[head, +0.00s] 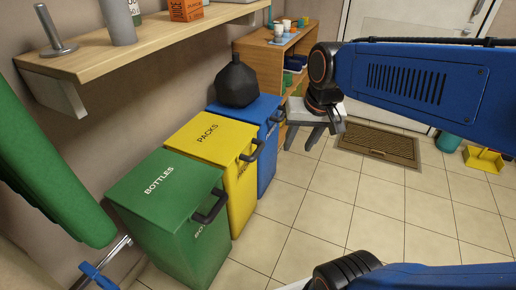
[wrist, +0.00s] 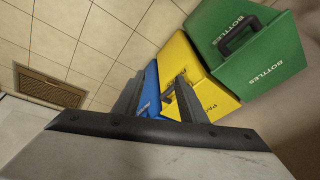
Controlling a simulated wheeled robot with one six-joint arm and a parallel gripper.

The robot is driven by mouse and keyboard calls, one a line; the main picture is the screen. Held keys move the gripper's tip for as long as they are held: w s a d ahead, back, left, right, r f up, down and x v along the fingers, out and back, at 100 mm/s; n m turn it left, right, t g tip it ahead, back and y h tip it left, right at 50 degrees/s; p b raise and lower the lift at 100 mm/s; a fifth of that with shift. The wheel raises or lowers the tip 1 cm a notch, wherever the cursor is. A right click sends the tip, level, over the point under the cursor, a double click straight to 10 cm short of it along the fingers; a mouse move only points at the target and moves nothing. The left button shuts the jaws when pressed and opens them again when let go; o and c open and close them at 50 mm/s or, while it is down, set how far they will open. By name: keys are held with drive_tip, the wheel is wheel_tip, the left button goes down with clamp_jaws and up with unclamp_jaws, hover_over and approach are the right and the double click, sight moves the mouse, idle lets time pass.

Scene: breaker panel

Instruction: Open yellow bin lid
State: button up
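The yellow bin (head: 240,185) stands between a green bin and a blue bin, with its yellow lid (head: 208,140) marked PACKS lying shut. A dark handle (head: 252,150) sticks out from the lid's front edge. My gripper (head: 300,148) is to the right of this handle, apart from it, with its fingers spread and empty. In the wrist view, my gripper (wrist: 160,80) shows two separated dark fingers. The yellow bin (wrist: 182,65) and its handle (wrist: 168,94) appear between and beyond them; the right finger hides part of the lid.
A wooden shelf (head: 140,48) runs above along the wall. The tiled floor (head: 350,215) in front is clear.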

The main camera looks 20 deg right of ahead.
drive_tip(key=w+m+g, duration=0.1)
drive_tip(key=w+m, duration=0.2)
drive_tip(key=w, duration=0.9)
drive_tip(key=m+g+y, duration=0.1)
drive_tip(key=m, duration=0.2)
approach(258, 150)
drive_tip(key=f, duration=0.3)
drive_tip(key=w+f, duration=0.1)
drive_tip(key=f, duration=0.1)
drive_tip(key=a+f, duration=0.1)
drive_tip(key=f, duration=0.2)
drive_tip(key=shift+w+a+f, duration=0.1)
drive_tip(key=shift+w+f, duration=0.1)
drive_tip(key=shift+f, duration=0.15)
drive_tip(key=shift+c, duration=0.7)
drive_tip(key=shift+r, duration=0.1)
clamp_jaws()
